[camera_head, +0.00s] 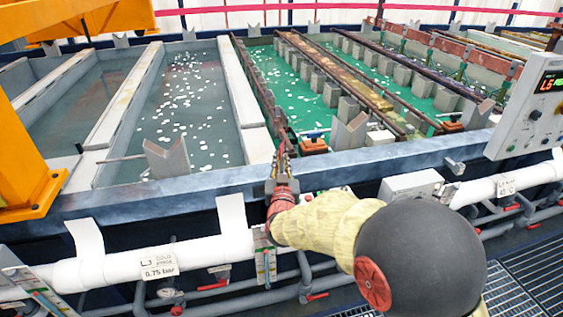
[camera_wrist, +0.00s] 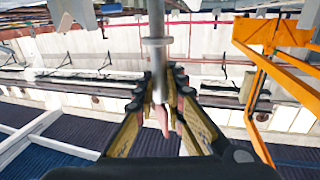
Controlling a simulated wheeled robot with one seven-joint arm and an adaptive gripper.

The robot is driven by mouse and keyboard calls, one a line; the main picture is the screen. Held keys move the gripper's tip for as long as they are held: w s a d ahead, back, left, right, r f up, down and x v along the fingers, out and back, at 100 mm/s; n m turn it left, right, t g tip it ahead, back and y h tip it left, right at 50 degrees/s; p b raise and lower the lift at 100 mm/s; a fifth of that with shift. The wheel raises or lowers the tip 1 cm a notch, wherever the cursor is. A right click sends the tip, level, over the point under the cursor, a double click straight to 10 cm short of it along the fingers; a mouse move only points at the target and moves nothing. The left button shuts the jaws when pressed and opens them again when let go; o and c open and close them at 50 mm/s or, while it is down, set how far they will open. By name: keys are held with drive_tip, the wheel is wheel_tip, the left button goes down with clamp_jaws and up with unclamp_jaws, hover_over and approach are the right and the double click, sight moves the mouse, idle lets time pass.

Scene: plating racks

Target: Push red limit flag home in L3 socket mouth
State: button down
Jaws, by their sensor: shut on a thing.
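My gripper (camera_head: 282,160) is over the front rim of the tanks, near the divider between the grey and green baths. In the wrist view, its fingers (camera_wrist: 160,92) are closed around a slim piece that I take to be the red limit flag (camera_wrist: 163,118); only a pinkish-red strip of it shows between the fingers. A grey metal rod with a collar (camera_wrist: 154,42) runs up from the fingertips; I cannot tell whether it belongs to the flag. The L3 socket mouth cannot be made out, and the fingers hide the contact.
A white pipe (camera_head: 110,267) with a pressure label runs below the blue tank rim (camera_head: 120,200). An orange frame (camera_head: 25,150) stands at left. A grey V-shaped bracket (camera_head: 168,158) and another (camera_head: 348,132) flank my gripper. A control box (camera_head: 528,105) is at right.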

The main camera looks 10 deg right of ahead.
drive_tip(key=shift+f+b, duration=2.3)
drive_tip(key=shift+f, duration=0.6)
drive_tip(key=shift+f+b, duration=2.8)
drive_tip(key=c, duration=1.8)
unclamp_jaws()
drive_tip(key=shift+o, duration=0.2)
drive_tip(key=shift+s, duration=0.1)
drive_tip(key=v, duration=1.2)
